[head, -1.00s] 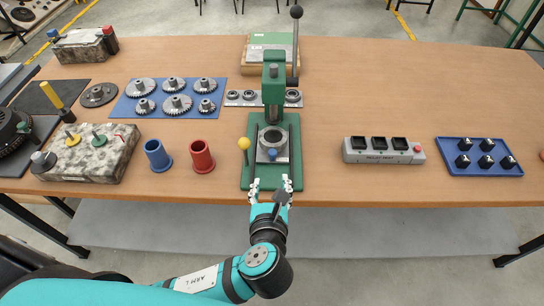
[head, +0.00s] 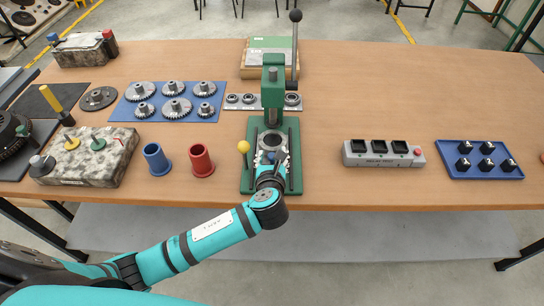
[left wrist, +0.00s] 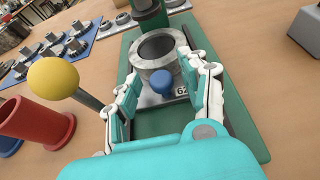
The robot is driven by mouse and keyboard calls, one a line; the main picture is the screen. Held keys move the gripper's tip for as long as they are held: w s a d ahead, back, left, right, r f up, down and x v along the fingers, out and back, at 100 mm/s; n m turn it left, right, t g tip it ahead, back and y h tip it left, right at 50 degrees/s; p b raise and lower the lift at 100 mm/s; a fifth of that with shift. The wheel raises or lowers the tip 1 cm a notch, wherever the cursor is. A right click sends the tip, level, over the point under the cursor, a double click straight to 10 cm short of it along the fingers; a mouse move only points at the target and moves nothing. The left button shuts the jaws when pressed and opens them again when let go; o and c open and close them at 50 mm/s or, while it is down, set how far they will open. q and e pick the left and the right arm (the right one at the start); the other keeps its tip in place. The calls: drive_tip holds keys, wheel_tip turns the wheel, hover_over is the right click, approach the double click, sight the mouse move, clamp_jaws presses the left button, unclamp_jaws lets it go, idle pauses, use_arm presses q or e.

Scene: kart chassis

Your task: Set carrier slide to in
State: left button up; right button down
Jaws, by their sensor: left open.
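The carrier slide is a light plate (left wrist: 181,93) on the green press base (head: 248,183). It bears a steel ring (left wrist: 158,48) and, at its front, a blue knob (left wrist: 162,83). In the left wrist view the ring sits just in front of the green press column (left wrist: 150,14). My left gripper (left wrist: 165,90) is open, its fingers on both sides of the blue knob, apart from it as far as I can see. In the head view my left gripper (head: 270,160) covers the knob and much of the plate. My right gripper is not in view.
A yellow-knobbed lever (left wrist: 54,80) stands just left of my left gripper. Red (head: 201,160) and blue (head: 157,158) cups stand further left. A grey relay box (head: 383,153) and a blue tray (head: 479,173) are at the right. The table between press and relay box is clear.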

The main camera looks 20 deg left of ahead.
sight(272, 141)
use_arm(q)
clamp_jaws()
idle(0.3)
drive_tip(key=shift+w+a+r+p, duration=0.1)
drive_tip(key=shift+w+r+p, duration=0.1)
drive_tip(key=shift+w+p, duration=0.15)
drive_tip(key=shift+w+a+p, duration=0.15)
drive_tip(key=shift+w+p, duration=0.1)
drive_tip(key=shift+w, duration=0.35)
drive_tip(key=shift+w+a+p, duration=0.15)
drive_tip(key=shift+w+p, duration=0.05)
drive_tip(key=shift+w, duration=0.35)
drive_tip(key=shift+w+a+f, duration=0.1)
drive_tip(key=shift+w, duration=0.15)
